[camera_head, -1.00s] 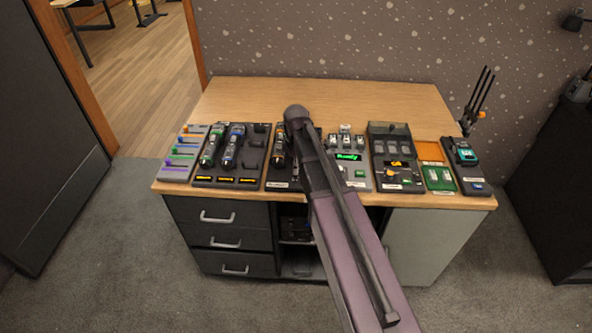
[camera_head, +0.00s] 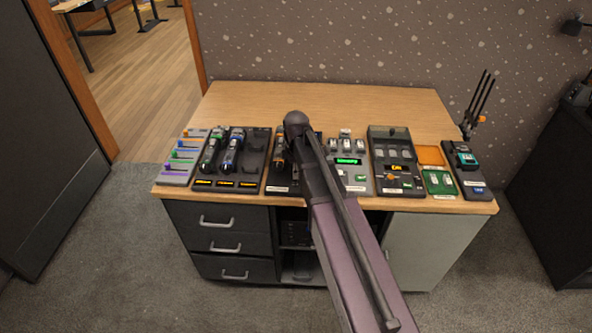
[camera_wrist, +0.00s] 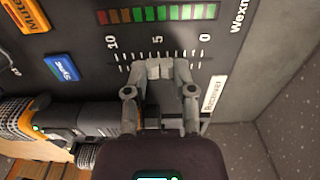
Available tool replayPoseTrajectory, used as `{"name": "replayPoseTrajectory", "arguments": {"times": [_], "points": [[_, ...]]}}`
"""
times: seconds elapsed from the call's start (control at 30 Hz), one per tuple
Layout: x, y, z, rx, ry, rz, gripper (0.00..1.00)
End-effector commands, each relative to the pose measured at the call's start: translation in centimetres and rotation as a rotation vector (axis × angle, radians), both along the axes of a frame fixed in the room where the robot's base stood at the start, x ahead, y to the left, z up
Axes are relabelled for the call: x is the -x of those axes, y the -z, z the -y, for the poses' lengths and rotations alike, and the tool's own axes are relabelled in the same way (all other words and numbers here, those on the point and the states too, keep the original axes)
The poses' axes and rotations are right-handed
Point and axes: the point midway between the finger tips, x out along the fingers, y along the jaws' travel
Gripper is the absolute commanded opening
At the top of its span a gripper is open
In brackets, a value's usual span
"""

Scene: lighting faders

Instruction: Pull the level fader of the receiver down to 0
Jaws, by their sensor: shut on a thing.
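In the wrist view the dark receiver panel (camera_wrist: 85,40) carries a level fader with a printed scale of 10, 5 and 0, running left to right. My gripper (camera_wrist: 159,70) is shut on the pale fader cap (camera_wrist: 158,66), which stands near the 5 mark. The fingers hide most of the cap and part of the slot. A white "Receiver" label (camera_wrist: 215,94) lies right of the fingers. In the head view my arm covers the fader and much of the dark panel under it; my gripper's fingers are hidden there.
In the wrist view a colored level meter (camera_wrist: 160,14), a blue Sync button (camera_wrist: 61,68) and an orange Mute button (camera_wrist: 18,14) lie near the fader. A microphone (camera_wrist: 60,125) is close at left. Other panels line the desk (camera_head: 350,98); its back is clear.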

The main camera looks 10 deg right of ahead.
Motion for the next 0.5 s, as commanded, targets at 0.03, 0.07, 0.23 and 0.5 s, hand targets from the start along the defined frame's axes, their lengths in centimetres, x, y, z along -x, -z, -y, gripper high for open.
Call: {"name": "replayPoseTrajectory", "arguments": {"times": [0.03, 0.07, 0.23, 0.5], "points": [[0.6, 0.0, -0.1, 0.000, -0.001, 0.000, 0.00], [1.0, 0.0, -0.2, 0.000, -0.001, -0.001, 0.00], [3.6, 0.0, -0.9, 0.000, -0.002, -0.001, 0.00], [4.4, 0.0, -1.2, -0.001, 0.000, -0.004, 0.00]]}}
